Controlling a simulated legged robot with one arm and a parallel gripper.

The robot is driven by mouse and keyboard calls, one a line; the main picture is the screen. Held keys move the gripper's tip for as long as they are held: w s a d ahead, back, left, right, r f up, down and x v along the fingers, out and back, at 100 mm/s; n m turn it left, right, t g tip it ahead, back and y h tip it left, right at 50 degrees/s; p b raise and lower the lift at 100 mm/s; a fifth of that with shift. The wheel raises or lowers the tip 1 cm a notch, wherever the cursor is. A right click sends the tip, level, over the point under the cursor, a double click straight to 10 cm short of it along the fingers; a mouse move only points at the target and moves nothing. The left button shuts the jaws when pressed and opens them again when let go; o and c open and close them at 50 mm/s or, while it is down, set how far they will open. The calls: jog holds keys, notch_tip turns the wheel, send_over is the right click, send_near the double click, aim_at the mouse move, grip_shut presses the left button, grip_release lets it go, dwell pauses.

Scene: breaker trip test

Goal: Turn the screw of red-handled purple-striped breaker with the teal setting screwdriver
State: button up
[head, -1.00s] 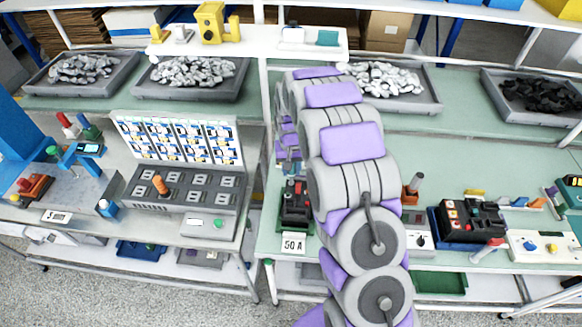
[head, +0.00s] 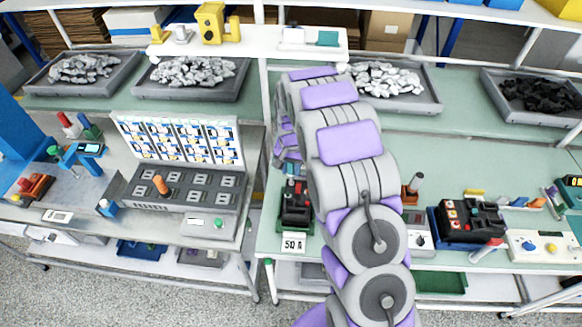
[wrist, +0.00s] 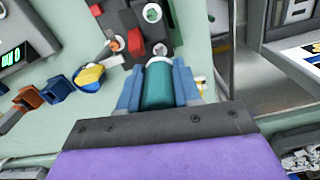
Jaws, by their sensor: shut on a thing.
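My gripper (wrist: 159,72) is shut on the teal screwdriver (wrist: 157,92), whose thick handle sits between the two blue-grey fingers in the wrist view. The screwdriver's tip is hidden from view. Just beyond the handle is a dark breaker (wrist: 118,22) with red parts and a round teal spot. In the head view, a dark breaker with red on it (head: 297,203) stands behind the "50 A" label, partly beside my arm. I cannot make out a purple stripe or the screw. I cannot tell whether the tip touches the breaker. My arm hides much of the gripper in the head view.
A yellow and blue piece (wrist: 89,77) lies left of the gripper in the wrist view. In the head view, a black device (head: 470,220) and a white control box (head: 540,245) stand to the right. A grey socket panel (head: 185,188) is on the left bench.

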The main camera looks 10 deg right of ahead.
jog(key=shift+m, duration=0.7)
jog(key=shift+m, duration=1)
jog(key=shift+m+p, duration=0.3)
jog(key=shift+m, duration=0.7)
jog(key=shift+m, duration=1)
